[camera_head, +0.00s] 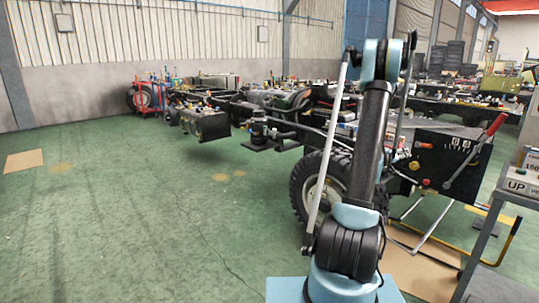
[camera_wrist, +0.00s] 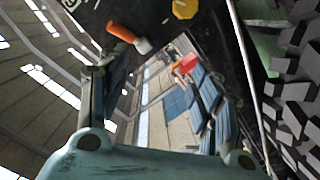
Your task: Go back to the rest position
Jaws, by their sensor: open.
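My gripper (camera_wrist: 152,95) shows in the wrist view with its two dark fingers spread apart, open, and nothing held between them. My blue and black arm (camera_head: 372,140) stands upright in the head view. The gripper itself cannot be made out there. A black control panel (camera_head: 440,165) stands to the right of my arm, with a red lever (camera_head: 495,125) at its right edge. In the wrist view, a dark panel surface (camera_wrist: 100,15) with an orange-red knob (camera_wrist: 121,32) and a yellow knob (camera_wrist: 185,9) lies beyond the fingertips.
A chassis frame with a large wheel (camera_head: 308,190) stands behind my arm. A grey stand (camera_head: 490,225) with an "UP" sign (camera_head: 517,187) is at the right edge. Tubular legs stand below the panel. The green floor (camera_head: 130,220) at the left is open.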

